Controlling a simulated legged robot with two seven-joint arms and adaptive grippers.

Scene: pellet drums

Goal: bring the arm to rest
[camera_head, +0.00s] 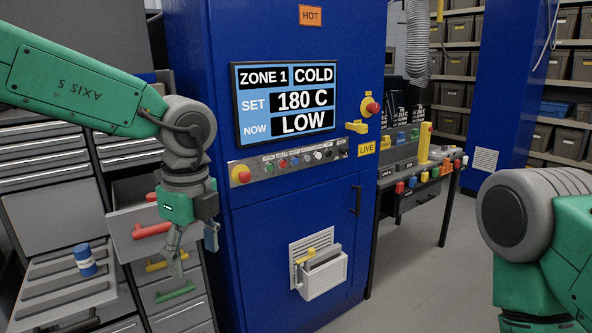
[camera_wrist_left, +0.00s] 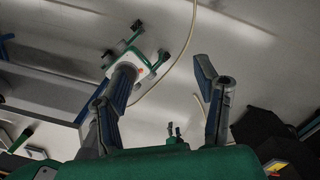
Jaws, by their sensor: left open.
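My left arm is green and grey and comes in from the left in the head view. Its left gripper (camera_head: 177,262) hangs downward, open and empty, in front of the drawer cabinet and left of the blue machine (camera_head: 205,120). In the left wrist view the two fingers of the left gripper (camera_wrist_left: 158,95) are spread apart with nothing held between them. My right arm shows at the right edge of the head view as a grey joint and green link; its gripper is out of the picture.
The blue machine carries a screen (camera_head: 285,100) reading ZONE 1 COLD, a button panel (camera_head: 290,160) and a white box (camera_head: 323,272). Open drawers (camera_head: 70,285) jut out at the left, one with a blue-white canister (camera_head: 86,262). Grey floor (camera_head: 420,280) at the right is clear.

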